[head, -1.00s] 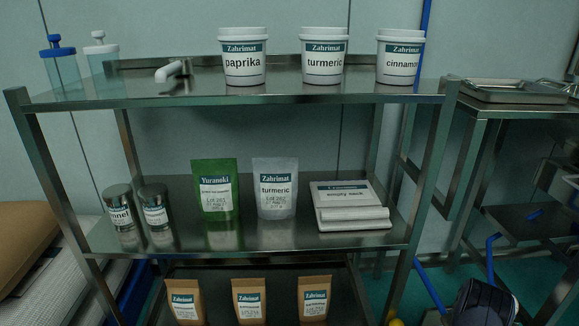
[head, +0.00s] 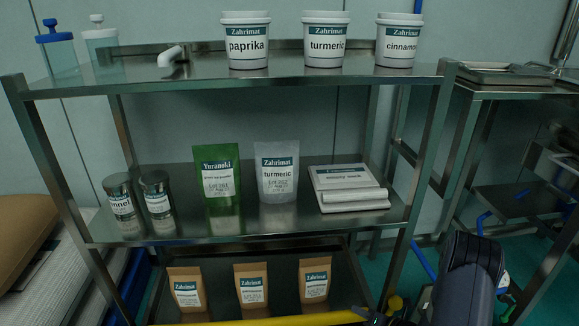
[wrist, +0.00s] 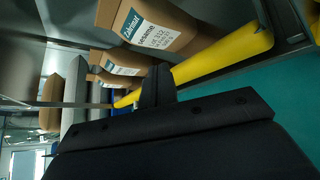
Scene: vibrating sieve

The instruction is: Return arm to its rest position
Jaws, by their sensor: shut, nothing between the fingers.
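My gripper (wrist: 158,86) shows in the wrist view with its dark fingers together and nothing between them. It is close to a yellow bar (wrist: 225,55) and near the brown paper pouches (wrist: 165,28) on the low shelf. I cannot tell whether it touches the bar. In the head view my dark arm rises at the lower right, beside the rack's right front post. The fingertips are not clear there.
A steel rack (head: 250,90) holds tubs on top, a green pouch (head: 218,188), a white pouch (head: 278,180) and jars in the middle, and brown pouches (head: 251,285) below. The yellow bar runs along the low front. A steel table (head: 500,78) stands at right.

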